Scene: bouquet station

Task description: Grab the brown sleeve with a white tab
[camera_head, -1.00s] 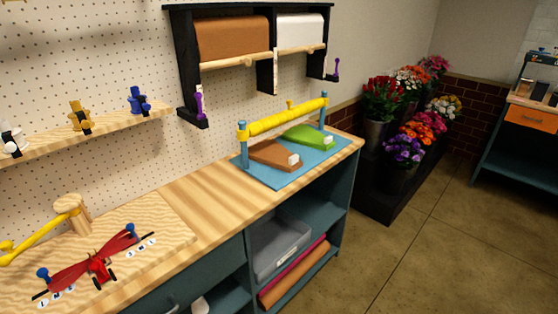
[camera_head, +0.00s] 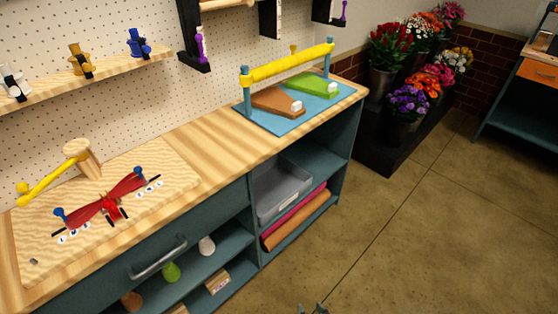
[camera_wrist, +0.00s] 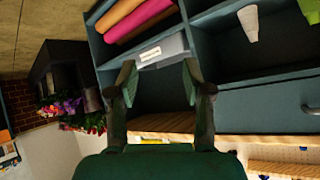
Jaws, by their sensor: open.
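The brown sleeve (camera_head: 272,102) with a white tab (camera_head: 297,107) lies flat on a blue mat (camera_head: 282,127) at the worktop's far right end. A green sleeve (camera_head: 315,87), also with a white tab, lies to its right. A yellow bar (camera_head: 285,66) on blue posts stands along the mat's back. My gripper (camera_wrist: 159,82) is open and empty in the wrist view, with the cabinet shelves beyond its fingers. Small dark tips, probably my gripper, show at the head view's bottom edge, well below the mat. I cannot make out the brown sleeve in the wrist view.
A grey bin (camera_head: 282,190) and rolls (camera_head: 300,222) sit on the cabinet's open shelves. A drawer handle (camera_head: 158,258) sticks out in front. Flower buckets stand at the right. The floor before the cabinet is clear.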

